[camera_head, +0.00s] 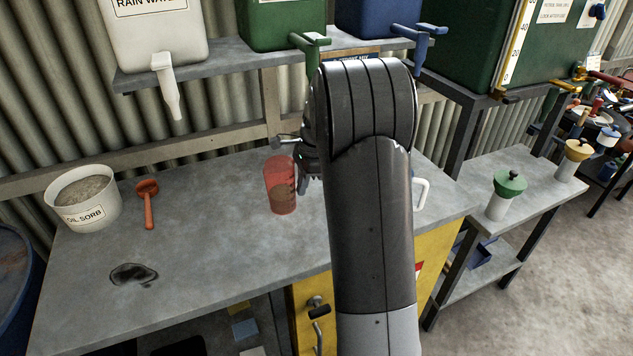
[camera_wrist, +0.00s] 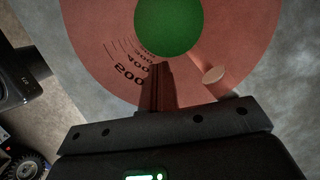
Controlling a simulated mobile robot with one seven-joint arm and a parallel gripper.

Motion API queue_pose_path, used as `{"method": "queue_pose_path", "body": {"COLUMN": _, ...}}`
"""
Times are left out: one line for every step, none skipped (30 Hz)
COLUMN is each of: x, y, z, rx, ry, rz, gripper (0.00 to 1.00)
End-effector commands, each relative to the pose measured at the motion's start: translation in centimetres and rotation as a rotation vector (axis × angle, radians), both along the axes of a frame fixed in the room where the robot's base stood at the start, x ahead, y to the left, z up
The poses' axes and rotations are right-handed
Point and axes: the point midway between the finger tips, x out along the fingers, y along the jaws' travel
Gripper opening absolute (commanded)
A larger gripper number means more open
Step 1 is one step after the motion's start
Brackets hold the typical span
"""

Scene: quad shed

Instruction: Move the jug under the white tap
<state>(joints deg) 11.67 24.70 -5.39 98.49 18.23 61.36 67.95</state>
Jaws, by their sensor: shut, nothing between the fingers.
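A reddish see-through vessel (camera_head: 281,185), likely the jug, stands upright on the grey bench, just left of my arm. It holds something brownish low down. In the wrist view a large round red vessel (camera_wrist: 100,35) with scale marks and a green centre fills the top; it looks like the same one. My gripper (camera_wrist: 160,72) is shut and empty, its fingers overlapping the red wall; I cannot tell if they touch it. In the head view my arm hides most of the gripper. The white tap (camera_head: 168,88) hangs from the rain water tank at upper left.
A green tap (camera_head: 311,48) and a blue tap (camera_head: 421,42) hang right of it. Bench below the white tap is mostly clear.

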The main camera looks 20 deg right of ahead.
Motion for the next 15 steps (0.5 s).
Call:
{"method": "queue_pose_path", "body": {"x": 0.1, "y": 1.7, "z": 0.1, "rx": 0.0, "ry": -0.001, "rz": 0.006, "gripper": 0.0}}
{"method": "queue_pose_path", "body": {"x": 0.2, "y": 2.5, "z": 0.1, "rx": 0.0, "ry": -0.002, "rz": 0.007, "gripper": 0.0}}
{"method": "queue_pose_path", "body": {"x": 0.3, "y": 3.6, "z": 0.1, "rx": 0.001, "ry": -0.002, "rz": 0.006, "gripper": 0.0}}
{"method": "queue_pose_path", "body": {"x": 0.3, "y": 4.5, "z": 0.0, "rx": 0.001, "ry": -0.001, "rz": 0.007, "gripper": 0.0}}
{"method": "queue_pose_path", "body": {"x": 0.3, "y": 5.3, "z": 0.0, "rx": 0.001, "ry": -0.001, "rz": 0.006, "gripper": 0.0}}
{"method": "queue_pose_path", "body": {"x": 0.4, "y": 6.4, "z": 0.0, "rx": 0.001, "ry": -0.001, "rz": 0.006, "gripper": 0.0}}
{"method": "queue_pose_path", "body": {"x": 0.5, "y": 7.3, "z": 0.0, "rx": 0.001, "ry": -0.001, "rz": 0.006, "gripper": 0.0}}
{"method": "queue_pose_path", "body": {"x": 0.5, "y": 8.1, "z": 0.0, "rx": 0.001, "ry": -0.001, "rz": 0.006, "gripper": 0.0}}
{"method": "queue_pose_path", "body": {"x": 0.6, "y": 9.3, "z": 0.0, "rx": 0.001, "ry": 0.0, "rz": 0.006, "gripper": 0.0}}
{"method": "queue_pose_path", "body": {"x": 0.7, "y": 10.1, "z": 0.0, "rx": 0.001, "ry": 0.0, "rz": 0.006, "gripper": 0.0}}
{"method": "queue_pose_path", "body": {"x": 0.7, "y": 11.0, "z": 0.0, "rx": 0.001, "ry": 0.0, "rz": 0.006, "gripper": 0.0}}
{"method": "queue_pose_path", "body": {"x": 0.8, "y": 12.1, "z": 0.0, "rx": 0.0, "ry": 0.0, "rz": 0.006, "gripper": 0.0}}
{"method": "queue_pose_path", "body": {"x": 0.9, "y": 13.0, "z": 0.0, "rx": 0.0, "ry": 0.0, "rz": 0.006, "gripper": 0.0}}
{"method": "queue_pose_path", "body": {"x": 0.9, "y": 13.8, "z": 0.0, "rx": 0.0, "ry": 0.0, "rz": 0.006, "gripper": 0.0}}
{"method": "queue_pose_path", "body": {"x": 1.0, "y": 14.9, "z": 0.0, "rx": 0.0, "ry": 0.0, "rz": 0.006, "gripper": 0.0}}
